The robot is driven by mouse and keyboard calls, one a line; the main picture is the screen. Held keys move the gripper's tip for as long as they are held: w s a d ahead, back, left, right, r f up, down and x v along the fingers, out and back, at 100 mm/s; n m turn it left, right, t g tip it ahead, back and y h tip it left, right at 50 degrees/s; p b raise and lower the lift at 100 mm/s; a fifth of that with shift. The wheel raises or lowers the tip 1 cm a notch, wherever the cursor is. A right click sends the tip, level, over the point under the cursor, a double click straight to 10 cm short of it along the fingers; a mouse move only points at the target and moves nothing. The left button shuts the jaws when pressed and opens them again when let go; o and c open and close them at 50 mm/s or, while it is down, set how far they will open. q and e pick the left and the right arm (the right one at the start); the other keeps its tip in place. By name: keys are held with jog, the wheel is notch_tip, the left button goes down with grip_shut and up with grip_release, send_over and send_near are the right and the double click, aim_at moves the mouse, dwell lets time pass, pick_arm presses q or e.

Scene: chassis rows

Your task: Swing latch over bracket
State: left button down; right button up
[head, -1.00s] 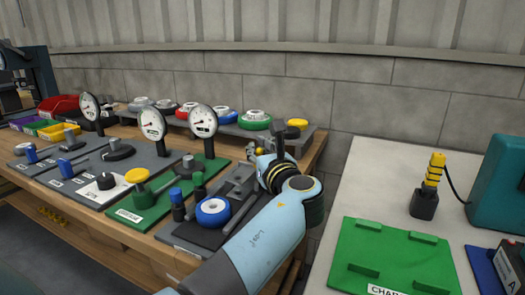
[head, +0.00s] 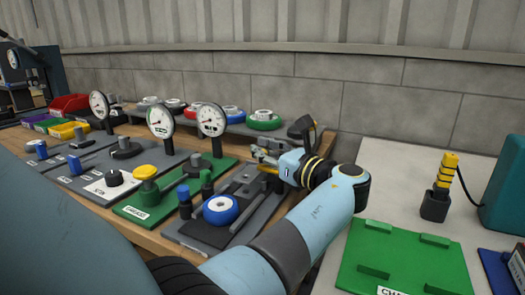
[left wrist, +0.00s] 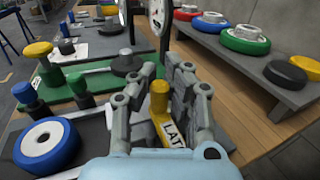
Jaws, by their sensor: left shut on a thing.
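My left gripper (head: 262,155) reaches over the dark station plate (head: 200,233) at the right end of the bench. In the left wrist view the left gripper (left wrist: 160,100) is shut on the upright yellow latch handle (left wrist: 159,103), which has a finger on each side. Grey bracket and latch parts (head: 246,184) lie on the plate under the gripper; I cannot tell whether the latch is over the bracket. My right gripper is not in view.
A blue wheel (head: 221,209) sits on the same plate, left of the gripper. A green plate with a yellow knob (head: 146,173) and dial gauges (head: 211,121) stand further left. A rear shelf holds colored wheels (head: 263,120). A white table with a green tray (head: 400,262) is at right.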

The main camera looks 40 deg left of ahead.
pick_arm(q)
jog(key=shift+d+f, duration=0.1)
jog(key=shift+f, duration=0.1)
jog(key=c, duration=1.2)
grip_release()
jog(key=shift+r, duration=0.1)
jog(key=shift+r, duration=0.15)
notch_tip(320, 180, up, 10)
jog(key=shift+f, duration=0.1)
jog(key=shift+s+f, duration=0.1)
